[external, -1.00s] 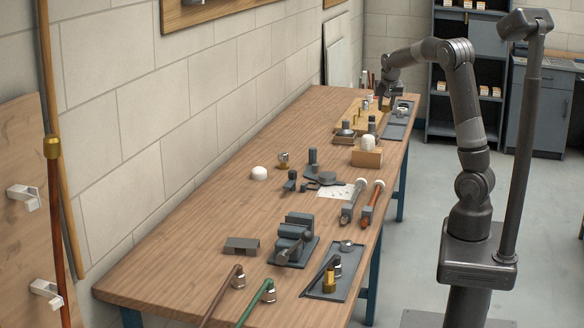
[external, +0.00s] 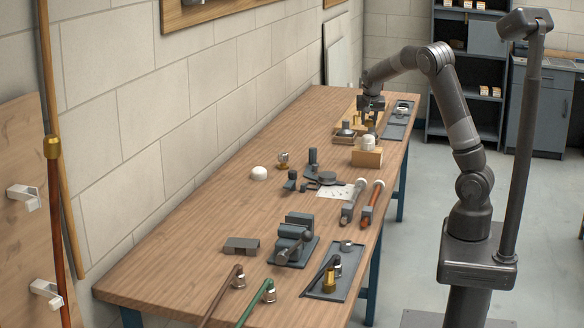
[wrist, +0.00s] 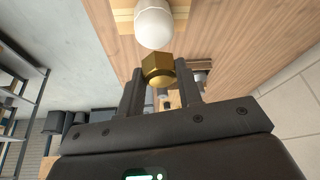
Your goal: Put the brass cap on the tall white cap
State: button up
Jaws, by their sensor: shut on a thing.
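My gripper (wrist: 160,88) is shut on the brass cap (wrist: 158,69), a hex-sided piece held at the fingertips in the wrist view. The tall white cap (wrist: 153,26) is a rounded white dome standing on a light wooden block, just beyond the brass cap in that view and apart from it. In the external view, the white cap (external: 368,143) sits on its wooden block (external: 367,158) near the bench's right edge. My gripper (external: 371,110) is behind it, toward the far end of the bench. The brass cap is hard to make out there.
A low white dome (external: 259,173) lies on the bench farther left. Dark fittings stand close around the gripper, with a grey tray (external: 398,128) to its right. A vise (external: 294,240) and two pipes lie nearer. The bench's left side is mostly clear.

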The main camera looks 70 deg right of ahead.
aim_at(369, 124)
jog(key=shift+f, duration=1.9)
jog(key=shift+f, duration=0.2)
jog(key=o, duration=1)
